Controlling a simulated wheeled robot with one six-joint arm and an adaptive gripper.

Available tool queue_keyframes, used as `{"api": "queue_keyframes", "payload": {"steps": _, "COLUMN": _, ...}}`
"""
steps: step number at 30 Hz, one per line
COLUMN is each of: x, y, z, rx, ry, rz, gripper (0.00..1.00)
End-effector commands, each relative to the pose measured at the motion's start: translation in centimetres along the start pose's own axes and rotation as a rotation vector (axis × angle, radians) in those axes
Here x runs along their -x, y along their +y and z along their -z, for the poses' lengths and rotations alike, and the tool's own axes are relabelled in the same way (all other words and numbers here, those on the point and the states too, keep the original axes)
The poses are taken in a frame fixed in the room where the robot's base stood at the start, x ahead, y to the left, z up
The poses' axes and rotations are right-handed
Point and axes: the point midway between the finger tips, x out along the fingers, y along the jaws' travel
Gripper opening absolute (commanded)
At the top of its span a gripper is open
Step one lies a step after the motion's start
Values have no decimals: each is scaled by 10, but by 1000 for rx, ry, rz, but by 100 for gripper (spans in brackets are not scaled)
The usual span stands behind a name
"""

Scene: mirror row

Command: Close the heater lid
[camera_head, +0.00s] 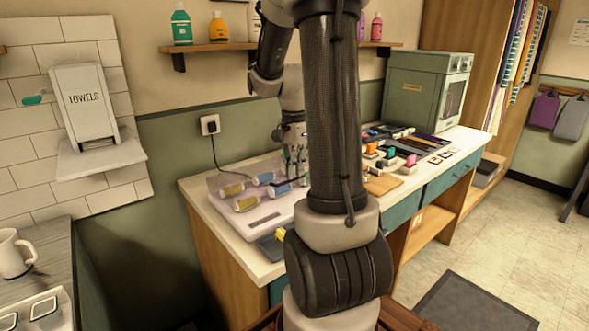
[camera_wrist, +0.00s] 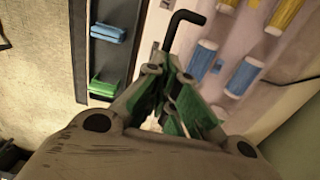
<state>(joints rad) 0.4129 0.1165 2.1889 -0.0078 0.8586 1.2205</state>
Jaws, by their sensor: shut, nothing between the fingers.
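The heater (camera_head: 262,222) is a pale, low case on the left part of the counter, with yellow and blue rollers on it. It also shows in the wrist view (camera_wrist: 220,62), to the right of my fingers. I cannot make out a separate lid or its angle for certain. A black bent bar (camera_wrist: 184,20) stands just beyond my fingertips in the wrist view; I cannot tell what it belongs to. My gripper (camera_wrist: 178,88) is shut and empty, over the heater's edge. In the head view my gripper (camera_head: 296,165) is partly hidden behind my arm.
A dark strip with a blue clip (camera_wrist: 108,33) and a green clip (camera_wrist: 102,88) lies beside the heater. Small coloured items (camera_head: 390,155) crowd the counter's middle. A green cabinet (camera_head: 425,90) stands at its far end. A wall shelf (camera_head: 215,47) with bottles hangs above.

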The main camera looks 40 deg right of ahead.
Motion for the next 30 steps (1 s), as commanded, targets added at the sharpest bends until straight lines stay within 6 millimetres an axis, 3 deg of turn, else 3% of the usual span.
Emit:
{"api": "queue_keyframes", "payload": {"steps": 3, "x": -8, "y": 4, "z": 0, "rx": 0, "ry": -1, "rz": -2, "gripper": 0}}
{"api": "queue_keyframes", "payload": {"steps": 9, "x": -43, "y": 17, "z": 0, "rx": 0, "ry": -2, "rz": -4, "gripper": 0}}
{"api": "queue_keyframes", "payload": {"steps": 13, "x": -54, "y": 20, "z": 0, "rx": 0, "ry": 0, "rz": 0, "gripper": 0}}
{"api": "queue_keyframes", "payload": {"steps": 24, "x": -55, "y": 22, "z": 0, "rx": -1, "ry": -2, "rz": -6, "gripper": 0}}
{"api": "queue_keyframes", "payload": {"steps": 30, "x": -28, "y": 18, "z": 7, "rx": 1, "ry": 2, "rz": 5, "gripper": 0}}
